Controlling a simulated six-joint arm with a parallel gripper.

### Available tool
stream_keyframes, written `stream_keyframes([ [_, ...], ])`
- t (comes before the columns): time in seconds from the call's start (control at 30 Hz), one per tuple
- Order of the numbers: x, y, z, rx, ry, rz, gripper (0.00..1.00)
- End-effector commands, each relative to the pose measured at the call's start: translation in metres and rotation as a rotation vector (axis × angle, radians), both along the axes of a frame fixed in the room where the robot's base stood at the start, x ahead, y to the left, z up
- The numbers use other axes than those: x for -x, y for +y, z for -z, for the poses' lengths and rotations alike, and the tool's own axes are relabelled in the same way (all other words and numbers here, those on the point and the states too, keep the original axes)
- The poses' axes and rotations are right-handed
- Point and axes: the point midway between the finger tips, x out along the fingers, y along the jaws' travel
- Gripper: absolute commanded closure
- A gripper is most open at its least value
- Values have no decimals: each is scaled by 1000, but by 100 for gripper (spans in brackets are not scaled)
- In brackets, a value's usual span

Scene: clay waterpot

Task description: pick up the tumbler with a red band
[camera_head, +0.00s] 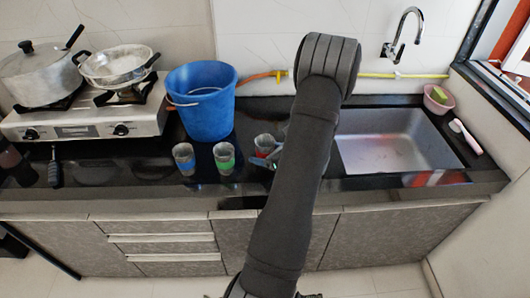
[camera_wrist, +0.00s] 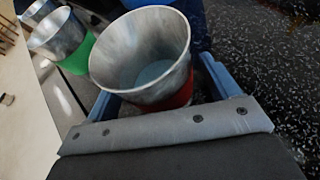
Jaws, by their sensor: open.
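The tumbler with a red band (camera_head: 264,141) is a metal cup standing upright on the black counter, partly hidden by my gripper and arm. My gripper (camera_head: 267,160) is low at the counter beside it. In the wrist view the tumbler's open rim and inner wall (camera_wrist: 140,50) fill the middle, with the red band showing low on its right side. The blue jaws of my gripper (camera_wrist: 158,88) are apart, one to each side of the tumbler. Whether either jaw touches it cannot be told.
A tumbler with a green band (camera_head: 224,158) stands just left, and one with a blue band (camera_head: 184,159) farther left. A blue bucket (camera_head: 203,110) stands behind them. The stove (camera_head: 85,120) is at left, the sink (camera_head: 390,145) at right. The counter's front edge is close.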

Motion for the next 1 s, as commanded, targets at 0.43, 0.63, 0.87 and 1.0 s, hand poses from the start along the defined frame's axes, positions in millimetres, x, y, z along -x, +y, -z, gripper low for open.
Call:
stream_keyframes([
  [0.43,0,0,0,0,0,0,68],
  [0.63,0,0,0,0,0,-1,68],
  [0.87,0,0,-9,0,-2,-2,68],
  [1.0,0,0,-24,1,-3,-1,68],
])
